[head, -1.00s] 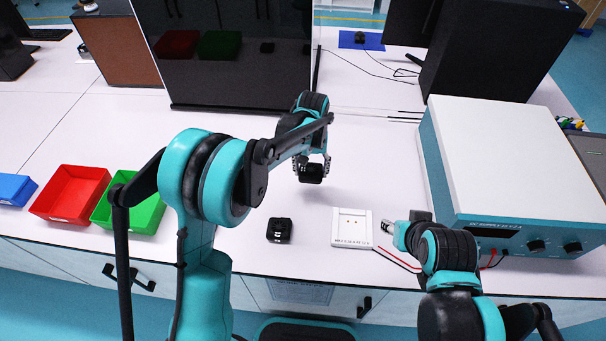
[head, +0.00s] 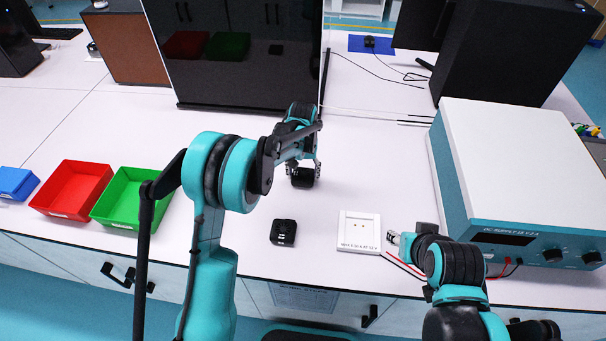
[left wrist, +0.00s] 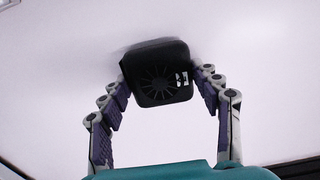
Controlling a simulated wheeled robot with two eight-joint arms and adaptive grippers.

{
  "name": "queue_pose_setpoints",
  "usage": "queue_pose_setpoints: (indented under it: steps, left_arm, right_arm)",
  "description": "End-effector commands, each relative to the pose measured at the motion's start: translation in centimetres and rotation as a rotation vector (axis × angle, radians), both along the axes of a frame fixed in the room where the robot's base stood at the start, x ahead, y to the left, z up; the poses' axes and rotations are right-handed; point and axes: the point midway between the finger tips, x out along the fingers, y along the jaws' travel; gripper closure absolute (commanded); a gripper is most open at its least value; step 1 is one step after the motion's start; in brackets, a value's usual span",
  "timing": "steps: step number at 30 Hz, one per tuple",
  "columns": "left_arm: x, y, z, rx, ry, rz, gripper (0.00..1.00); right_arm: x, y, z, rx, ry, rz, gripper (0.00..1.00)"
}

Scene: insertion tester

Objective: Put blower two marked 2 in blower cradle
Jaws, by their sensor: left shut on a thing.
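My left gripper (head: 303,170) is shut on a black square blower (head: 303,179) and holds it by its two sides, over the white table. In the left wrist view the blower (left wrist: 160,82) sits between the two fingertips, its round fan grille facing the camera. A white mark shows on it, too small to read surely. A second black blower (head: 283,231) lies on the table nearer the front edge.
A power supply (head: 520,170) stands on the right, with red and black leads (head: 405,267) running near my right gripper. Green (head: 131,216), red (head: 60,207) and blue (head: 20,183) bins stand on the left. A dark panel (head: 240,60) stands behind. The table between the held blower and fixture is clear.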

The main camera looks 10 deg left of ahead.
Motion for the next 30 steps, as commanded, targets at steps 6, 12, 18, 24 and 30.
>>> queue_pose_setpoints:
  steps: [6,12,18,24,30]
  left_arm:
    - [0.0,0.0,-0.3,0.0,0.0,0.0,0.16]
    - [0.0,0.0,-0.3,0.0,0.0,0.0,0.16]
    - [0.0,0.0,0.3,0.0,0.0,0.0,0.16]
    - [0.0,0.0,3.9,0.0,0.0,0.0,0.16]
    - [0.0,0.0,8.5,0.0,0.0,0.0,0.16]
  right_arm:
    - [0.0,0.0,-0.2,0.0,0.0,0.0,0.6]
    - [0.0,0.0,-0.2,0.0,0.0,0.0,0.6]
    - [0.0,0.0,0.2,0.0,0.0,0.0,0.6]
    - [0.0,0.0,1.5,0.0,0.0,0.0,0.6]
    - [0.0,0.0,2.9,0.0,0.0,0.0,0.6]
